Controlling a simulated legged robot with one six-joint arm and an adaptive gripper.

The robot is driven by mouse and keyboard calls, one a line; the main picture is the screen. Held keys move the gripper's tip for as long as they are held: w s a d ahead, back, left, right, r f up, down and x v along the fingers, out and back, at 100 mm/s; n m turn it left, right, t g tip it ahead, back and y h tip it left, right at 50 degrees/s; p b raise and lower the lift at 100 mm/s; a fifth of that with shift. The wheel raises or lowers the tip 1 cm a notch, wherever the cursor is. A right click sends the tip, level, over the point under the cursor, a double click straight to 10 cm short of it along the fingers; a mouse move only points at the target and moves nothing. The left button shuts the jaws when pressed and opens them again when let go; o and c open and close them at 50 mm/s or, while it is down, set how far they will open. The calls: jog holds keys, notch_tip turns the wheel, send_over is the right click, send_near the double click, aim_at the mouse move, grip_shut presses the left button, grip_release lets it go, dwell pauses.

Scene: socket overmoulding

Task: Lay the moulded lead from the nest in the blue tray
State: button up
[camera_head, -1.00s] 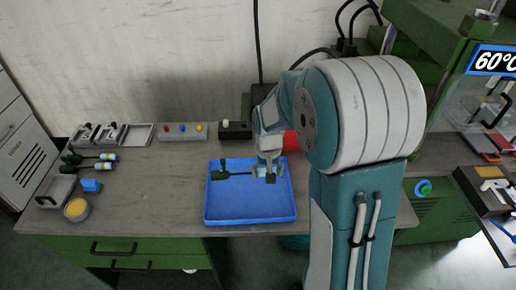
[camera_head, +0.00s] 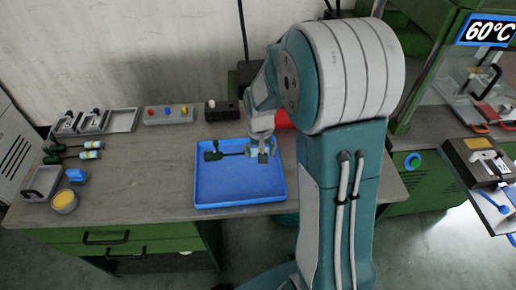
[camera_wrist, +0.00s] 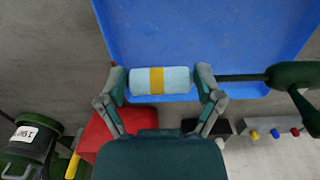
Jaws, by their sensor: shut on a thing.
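The moulded lead shows in the wrist view as a pale blue cylinder with a yellow band (camera_wrist: 148,80) and a dark green cable running right to a dark green moulded end (camera_wrist: 292,76). My gripper (camera_wrist: 161,84) is shut on the cylinder, one finger at each end. In the head view my gripper (camera_head: 262,155) is over the back right part of the blue tray (camera_head: 240,190), with the lead's green end (camera_head: 213,151) to its left, near the tray's back left corner. I cannot tell whether the lead touches the tray floor.
Two similar leads (camera_head: 90,154) lie at the bench's left, near a small blue block (camera_head: 77,175) and a round pot (camera_head: 64,201). A button box (camera_head: 168,115) and a black box (camera_head: 221,111) stand behind the tray. A red object (camera_head: 283,120) is behind my gripper. The tray's front is bare.

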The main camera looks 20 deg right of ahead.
aim_at(260, 173)
jog(key=shift+d+f, duration=0.2)
jog(key=shift+f, duration=0.45)
jog(key=shift+a+f, duration=0.2)
jog(key=shift+f, duration=0.4)
jog(key=shift+a+f, duration=0.15)
jog(key=shift+f, duration=0.4)
jog(key=shift+d+f, duration=0.2)
jog(key=shift+f, duration=1.15)
jog(key=shift+a+f, duration=0.1)
jog(key=shift+f, duration=0.3)
jog(key=o, duration=0.9)
notch_tip(260, 173, up, 12)
jog(key=shift+f, duration=0.1)
